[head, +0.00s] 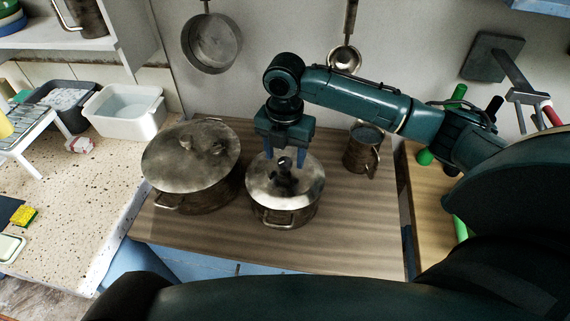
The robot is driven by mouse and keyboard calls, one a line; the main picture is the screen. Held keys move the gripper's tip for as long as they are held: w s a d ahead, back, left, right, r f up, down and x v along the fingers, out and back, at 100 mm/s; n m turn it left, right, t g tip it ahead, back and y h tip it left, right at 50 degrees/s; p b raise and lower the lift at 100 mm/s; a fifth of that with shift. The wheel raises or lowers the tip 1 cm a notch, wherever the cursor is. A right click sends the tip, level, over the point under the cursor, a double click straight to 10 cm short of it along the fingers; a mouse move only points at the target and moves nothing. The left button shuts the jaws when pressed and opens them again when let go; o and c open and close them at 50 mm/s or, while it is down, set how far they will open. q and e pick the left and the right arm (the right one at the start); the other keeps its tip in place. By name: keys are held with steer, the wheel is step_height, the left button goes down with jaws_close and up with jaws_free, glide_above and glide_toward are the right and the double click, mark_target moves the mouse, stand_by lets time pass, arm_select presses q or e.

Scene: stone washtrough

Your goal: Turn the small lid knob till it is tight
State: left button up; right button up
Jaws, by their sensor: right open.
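The small pot (285,217) stands on the wooden counter, with a grey, stained lid (303,190) on it. The dark lid knob (284,164) rises from the middle of the lid. My right gripper (285,159) points down over the lid, its blue fingers open, one on each side of the knob. I cannot tell whether the fingers touch the knob. My left gripper is not in view.
A larger lidded pot (190,170) stands close by on the left. A metal mug (362,150) stands to the right. A pan (211,43) and a ladle (345,58) hang on the wall behind. The wooden counter's front right (360,230) is clear.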

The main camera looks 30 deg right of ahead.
steer(key=shift+r, duration=3.1)
steer(key=shift+s, duration=0.1)
